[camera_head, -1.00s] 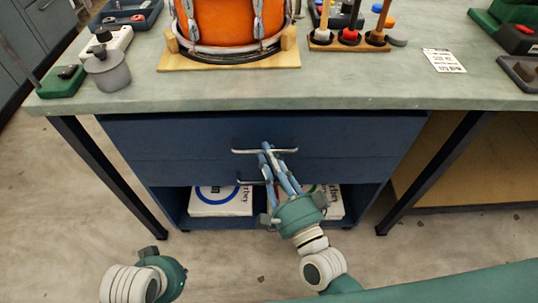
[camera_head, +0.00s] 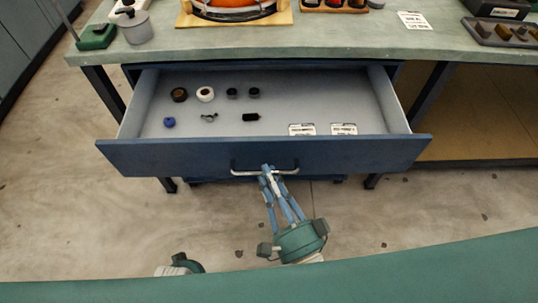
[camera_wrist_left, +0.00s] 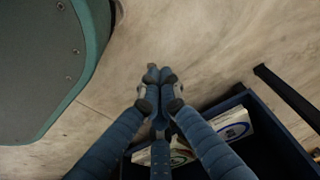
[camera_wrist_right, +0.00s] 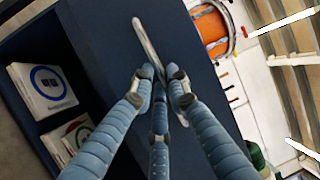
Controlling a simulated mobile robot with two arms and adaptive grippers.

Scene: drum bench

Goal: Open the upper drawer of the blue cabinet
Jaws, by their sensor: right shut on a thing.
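The upper drawer (camera_head: 140,158) of the blue cabinet stands pulled far out, its light grey inside in full view. My right gripper (camera_head: 268,172) is shut on the metal handle (camera_head: 243,173) at the middle of the drawer front. In the right wrist view its fingertips (camera_wrist_right: 162,82) close around the bar of the handle (camera_wrist_right: 147,42). In the left wrist view my left gripper (camera_wrist_left: 157,78) has its fingertips together, empty over the floor. The head view shows only a bit of my left wrist at the bottom. The lower drawer is hidden beneath the open one.
Tape rolls (camera_head: 205,94), small black parts and two paper cards (camera_head: 302,129) lie in the drawer. The bench top (camera_head: 330,35) above holds an orange drum (camera_head: 232,14) and tools. The floor in front is clear.

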